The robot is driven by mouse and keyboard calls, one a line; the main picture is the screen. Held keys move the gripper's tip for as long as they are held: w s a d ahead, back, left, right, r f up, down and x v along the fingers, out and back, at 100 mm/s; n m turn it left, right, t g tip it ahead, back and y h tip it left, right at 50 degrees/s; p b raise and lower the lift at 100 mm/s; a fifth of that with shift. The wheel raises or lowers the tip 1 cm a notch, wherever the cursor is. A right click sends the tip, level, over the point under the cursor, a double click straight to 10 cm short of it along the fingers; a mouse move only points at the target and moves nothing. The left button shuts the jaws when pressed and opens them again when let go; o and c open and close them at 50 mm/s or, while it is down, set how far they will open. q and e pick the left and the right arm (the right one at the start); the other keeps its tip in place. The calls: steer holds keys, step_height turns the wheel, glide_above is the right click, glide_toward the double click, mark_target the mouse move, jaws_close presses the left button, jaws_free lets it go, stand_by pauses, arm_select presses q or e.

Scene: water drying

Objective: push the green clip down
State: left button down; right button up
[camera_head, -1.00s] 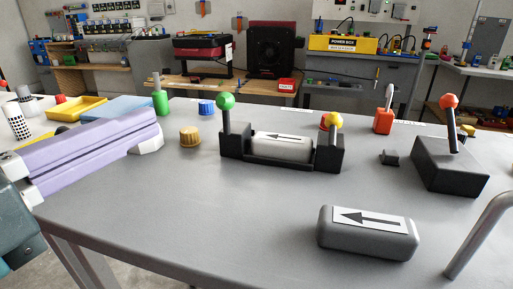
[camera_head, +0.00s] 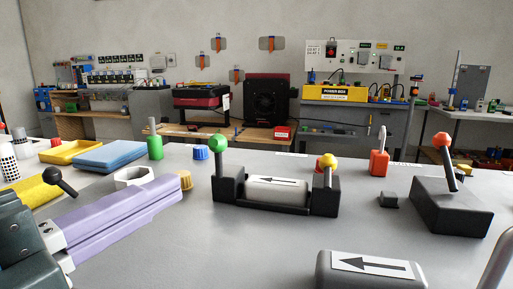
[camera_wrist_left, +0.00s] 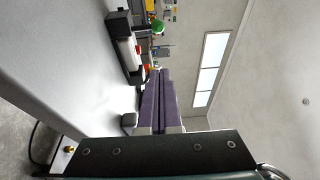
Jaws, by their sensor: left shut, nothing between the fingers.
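The green clip (camera_head: 219,143) is a lever with a green ball on top, standing upright at the left end of a black holder (camera_head: 228,193). A light cylinder (camera_head: 277,191) with an arrow lies in the holder. A lever with a yellow ball (camera_head: 327,163) stands at its right end. My left gripper (camera_head: 178,190), with long purple fingers, is shut and empty. Its tips are left of the holder and apart from the green clip in the head view. The left wrist view shows the fingers (camera_wrist_left: 159,75) and the green ball (camera_wrist_left: 158,26) beyond them.
A grey block with an arrow (camera_head: 370,268) lies at the front right. A black box with an orange-topped lever (camera_head: 451,205) stands at the right. A white hexagonal piece (camera_head: 133,177), a brown cap (camera_head: 186,180) and a green bottle (camera_head: 155,147) are near the fingers.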

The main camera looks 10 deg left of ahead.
mark_target(218, 158)
arm_select(q)
steer(key=x, duration=0.3)
steer(key=a+x, duration=0.1)
steer(key=x, duration=0.5)
steer(key=shift+w+a+p, duration=0.3)
steer(key=shift+a+p, duration=0.05)
steer(key=shift+a, duration=0.1)
steer(key=shift+w+a, duration=0.3)
steer(key=shift+w, duration=0.25)
